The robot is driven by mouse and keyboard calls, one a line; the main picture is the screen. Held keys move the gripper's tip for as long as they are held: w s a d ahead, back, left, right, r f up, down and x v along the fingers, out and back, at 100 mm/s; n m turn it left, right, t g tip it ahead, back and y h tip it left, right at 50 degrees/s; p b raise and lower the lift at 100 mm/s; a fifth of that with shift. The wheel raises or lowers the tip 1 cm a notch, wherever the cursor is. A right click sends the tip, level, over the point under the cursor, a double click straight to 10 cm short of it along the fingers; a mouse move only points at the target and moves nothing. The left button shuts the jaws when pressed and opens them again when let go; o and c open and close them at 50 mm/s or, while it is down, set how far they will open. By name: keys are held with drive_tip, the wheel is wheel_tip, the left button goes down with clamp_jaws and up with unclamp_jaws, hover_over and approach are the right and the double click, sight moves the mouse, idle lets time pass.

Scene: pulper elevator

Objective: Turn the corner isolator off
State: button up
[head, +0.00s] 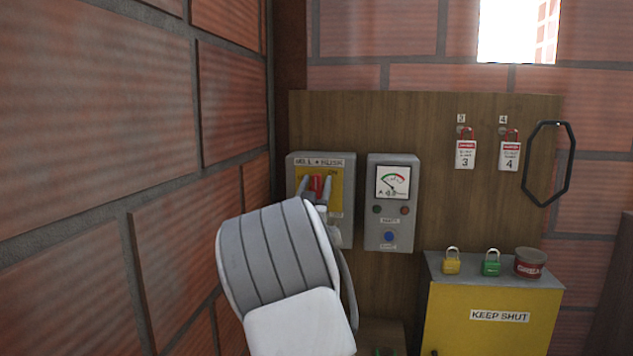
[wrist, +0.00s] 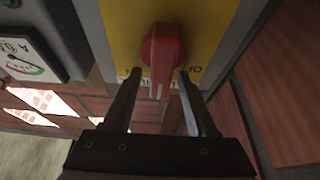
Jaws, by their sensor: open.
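The corner isolator is a grey box (head: 347,228) with a yellow plate on the wooden board, close to the brick corner. Its red handle (head: 316,184) shows between my fingertips in the head view. In the wrist view the red handle (wrist: 162,50) lies along the picture's vertical, with a white line at its lower end. My gripper (wrist: 159,76) is open, one finger on each side of the handle's lower end, with a visible gap at each side. The head view also shows my gripper (head: 315,188); my arm hides the box's lower left. Plate lettering is partly covered.
A grey meter box (head: 392,235) is close on the right. Two numbered tags (head: 465,154) (head: 510,156) and a black loop (head: 527,165) hang farther right. A yellow cabinet (head: 490,335) bears a yellow padlock, a green padlock and a red tin. The brick wall (head: 150,130) closely bounds the left.

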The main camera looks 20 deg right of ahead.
drive_tip(key=shift+w+d, duration=0.15)
clamp_jaws()
